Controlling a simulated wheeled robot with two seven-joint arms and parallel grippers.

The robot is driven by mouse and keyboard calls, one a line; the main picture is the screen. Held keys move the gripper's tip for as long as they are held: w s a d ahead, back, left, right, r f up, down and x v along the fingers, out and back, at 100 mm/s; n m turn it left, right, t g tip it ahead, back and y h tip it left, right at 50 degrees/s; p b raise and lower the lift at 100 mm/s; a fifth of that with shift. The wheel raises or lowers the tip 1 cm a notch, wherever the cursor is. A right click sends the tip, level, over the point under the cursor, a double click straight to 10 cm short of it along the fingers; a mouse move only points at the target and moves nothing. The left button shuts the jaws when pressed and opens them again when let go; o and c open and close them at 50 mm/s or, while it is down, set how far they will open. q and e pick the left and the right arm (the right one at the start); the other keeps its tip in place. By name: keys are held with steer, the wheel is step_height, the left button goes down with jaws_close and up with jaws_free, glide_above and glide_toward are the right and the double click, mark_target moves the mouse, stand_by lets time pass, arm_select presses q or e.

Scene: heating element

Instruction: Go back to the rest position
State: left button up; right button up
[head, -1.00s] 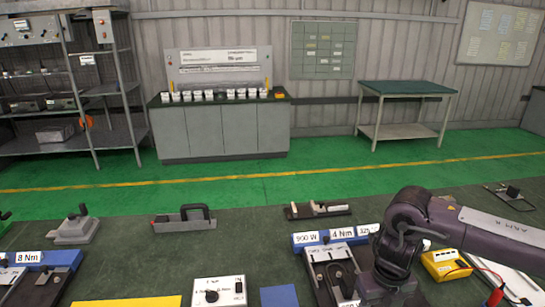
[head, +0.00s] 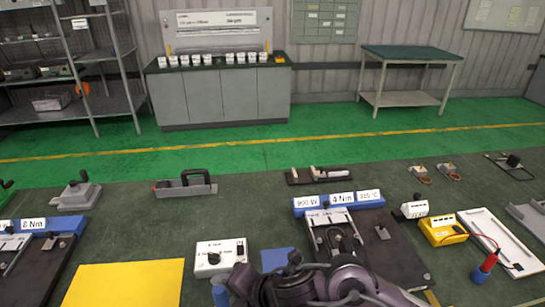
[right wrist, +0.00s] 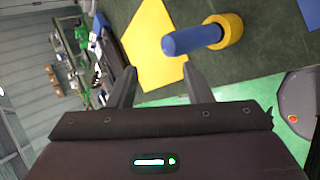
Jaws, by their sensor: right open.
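My right gripper (right wrist: 160,88) is open in the right wrist view, with nothing between its two fingers. In the head view my right arm crosses the bottom edge, and its fingertips cannot be made out there. The fixture with a black base plate (head: 382,235) and a blue label block (head: 338,204) reading 900 W, 4 Nm and 325 °C lies beyond the arm, apart from it. Metal and black parts (head: 335,235) sit on the plate. My left gripper is not in view.
A blue cylinder (right wrist: 190,40) with a yellow ring (right wrist: 232,30) is close to the right gripper. A yellow mat (head: 125,283), a white switch box (head: 221,256), a yellow meter (head: 441,230) and a white tray (head: 500,240) also lie on the table.

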steer(key=d+r+m+t+h, duration=0.1)
steer(key=d+m+t+h, duration=0.25)
steer(key=d+m, duration=1.05)
steer(key=s+d+f+m+g+h, duration=0.2)
steer(key=s+d+f+m+g, duration=0.15)
steer(key=s+d+m, duration=0.35)
steer(key=s+d+f+m+g+h, duration=0.2)
steer(key=s+d+f+m+h, duration=0.15)
steer(key=d+m, duration=0.4)
step_height(320, 180, down, 30)
steer(key=b, duration=0.2)
steer(key=s+d+f+g+b, duration=0.2)
steer(key=s+d+f, duration=0.1)
steer(key=s+f, duration=1.8)
step_height(320, 180, down, 2)
steer(key=shift+s+f+y+b, duration=0.25)
steer(key=shift+s+y+b, duration=0.05)
